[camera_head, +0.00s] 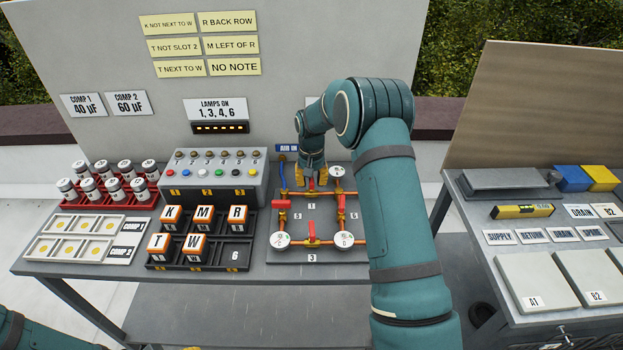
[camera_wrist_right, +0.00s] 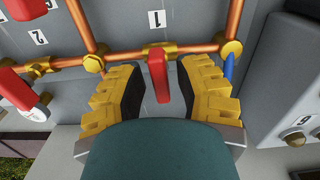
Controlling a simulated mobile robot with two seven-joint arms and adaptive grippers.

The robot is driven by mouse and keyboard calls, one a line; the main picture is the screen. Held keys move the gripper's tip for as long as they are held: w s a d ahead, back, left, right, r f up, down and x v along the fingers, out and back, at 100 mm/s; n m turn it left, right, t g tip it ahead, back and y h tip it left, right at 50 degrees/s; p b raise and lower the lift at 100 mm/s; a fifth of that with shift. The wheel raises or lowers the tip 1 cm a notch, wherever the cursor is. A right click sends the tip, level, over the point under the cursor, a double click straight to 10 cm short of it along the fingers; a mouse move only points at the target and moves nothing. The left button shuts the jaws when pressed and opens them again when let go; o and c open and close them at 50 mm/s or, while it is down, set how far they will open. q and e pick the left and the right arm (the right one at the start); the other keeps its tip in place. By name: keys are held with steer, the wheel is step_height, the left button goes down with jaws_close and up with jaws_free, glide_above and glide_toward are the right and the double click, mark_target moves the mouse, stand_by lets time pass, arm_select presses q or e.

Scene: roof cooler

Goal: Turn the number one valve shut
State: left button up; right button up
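The number one valve is on the top copper pipe of the pipe panel (camera_head: 327,215). Its red lever (camera_wrist_right: 158,76) shows in the wrist view beside the label 1 (camera_wrist_right: 157,19), pointing across the pipe. My right gripper (camera_head: 311,179) is over this valve. In the wrist view, its yellow-backed dark fingers (camera_wrist_right: 160,88) stand apart on either side of the lever, with a visible gap on both sides. The lever is partly hidden by the gripper in the head view. My left gripper is out of view; only part of its arm shows at bottom left.
Other red levers are on the left pipe (camera_head: 282,204), right pipe (camera_head: 342,203) and bottom pipe (camera_head: 312,234). White gauges (camera_head: 281,240) sit at pipe corners. A button box (camera_head: 213,180) and lettered blocks (camera_head: 196,217) stand to the left. A second table (camera_head: 490,235) is at right.

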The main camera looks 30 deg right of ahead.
steer(key=shift+r, duration=0.1)
step_height(320, 180, up, 12)
steer(key=shift+f, duration=0.1)
stand_by(0.6)
stand_by(0.4)
